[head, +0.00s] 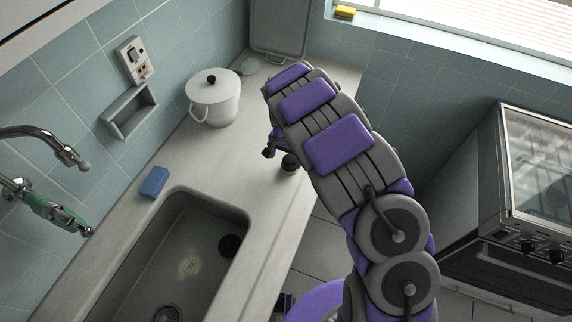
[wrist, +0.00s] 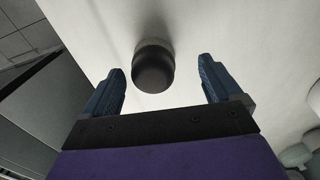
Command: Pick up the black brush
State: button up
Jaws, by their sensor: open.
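The black brush shows in the wrist view as a dark, rounded shape (wrist: 153,68) standing against the pale counter, with a shadow behind it. In the head view it seems to be the small dark object (head: 289,164) near the counter's front edge, partly covered by my arm. My gripper (wrist: 162,84) is open and empty. Its two blue fingers are on either side of the brush in the wrist view, with a gap on both sides. In the head view my gripper (head: 271,150) is low over the counter, mostly hidden by my purple and grey arm.
A white lidded pot (head: 214,101) stands near the tiled wall. A blue sponge (head: 154,182) lies beside the sink (head: 150,275). A grey tray (head: 278,28) leans at the back. An oven (head: 510,190) is at right, across a floor gap.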

aim_at(288, 158)
jog(key=f, duration=0.1)
jog(key=d+f+b, duration=0.1)
jog(key=f, duration=0.1)
jog(key=d+f, duration=0.1)
jog(key=shift+w+d+f, duration=0.2)
jog(key=shift+f, duration=0.1)
jog(key=shift+a, duration=0.95)
jog(key=shift+c, duration=2.1)
jog(key=shift+d, duration=0.75)
jog(key=c, duration=0.6)
jog(key=shift+c, duration=0.5)
jog(key=shift+a, duration=0.35)
jog(key=shift+a+r, duration=0.2)
jog(key=shift+a, duration=0.1)
jog(key=shift+w+r, duration=0.1)
jog(key=shift+r, duration=0.25)
jog(key=r, duration=0.1)
jog(key=d+r+p, duration=0.1)
jog(key=r, duration=0.1)
jog(key=shift+d, duration=0.1)
jog(key=s+d+p, duration=0.1)
jog(key=s+d, duration=0.2)
jog(key=d, duration=0.4)
jog(key=s+d+r+p, duration=0.1)
jog(key=s+d, duration=0.2)
jog(key=d, duration=0.4)
jog(key=shift+s, duration=0.35)
